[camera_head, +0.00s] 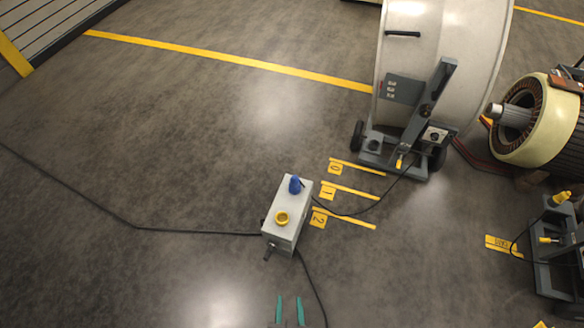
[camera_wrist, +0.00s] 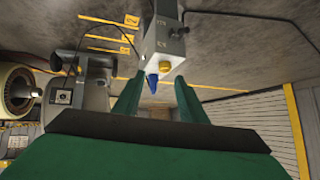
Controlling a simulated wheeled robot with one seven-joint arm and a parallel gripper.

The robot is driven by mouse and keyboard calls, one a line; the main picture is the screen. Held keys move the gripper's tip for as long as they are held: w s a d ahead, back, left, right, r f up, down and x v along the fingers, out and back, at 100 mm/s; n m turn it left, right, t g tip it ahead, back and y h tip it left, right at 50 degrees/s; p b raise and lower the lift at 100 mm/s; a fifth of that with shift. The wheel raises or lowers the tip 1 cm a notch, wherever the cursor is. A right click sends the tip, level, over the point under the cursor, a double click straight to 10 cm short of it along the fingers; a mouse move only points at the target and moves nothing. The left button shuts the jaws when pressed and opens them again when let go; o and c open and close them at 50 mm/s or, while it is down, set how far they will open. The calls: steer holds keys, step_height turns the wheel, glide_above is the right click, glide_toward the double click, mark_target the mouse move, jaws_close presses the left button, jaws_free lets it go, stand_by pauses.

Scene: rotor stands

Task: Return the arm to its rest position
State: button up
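My gripper (camera_head: 290,310) shows at the bottom edge of the head view as two green fingertips with a gap between them. In the wrist view its green fingers (camera_wrist: 152,98) stand apart with no thing clearly held between them. The box also shows in the wrist view (camera_wrist: 160,40). In the head view the fingertips are apart from the box, below it in the picture. The rest of my arm is hidden.
A large pale drum on a wheeled grey stand (camera_head: 440,60) is at upper right, beside a cream-rimmed rotor or stator (camera_head: 550,130). Another grey stand (camera_head: 556,245) is at the right edge. Black cables (camera_head: 190,231) cross the floor.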

steer(key=s+r+t, duration=0.1)
steer(key=r+t, duration=0.1)
steer(key=r, duration=1)
steer(key=s+r+n+t, duration=0.1)
steer(key=s+r+t, duration=0.1)
steer(key=r, duration=1.1)
steer(key=shift+d+r+t, duration=0.3)
steer(key=shift+t, duration=0.4)
steer(key=shift+f, duration=0.1)
steer(key=shift+c, duration=0.9)
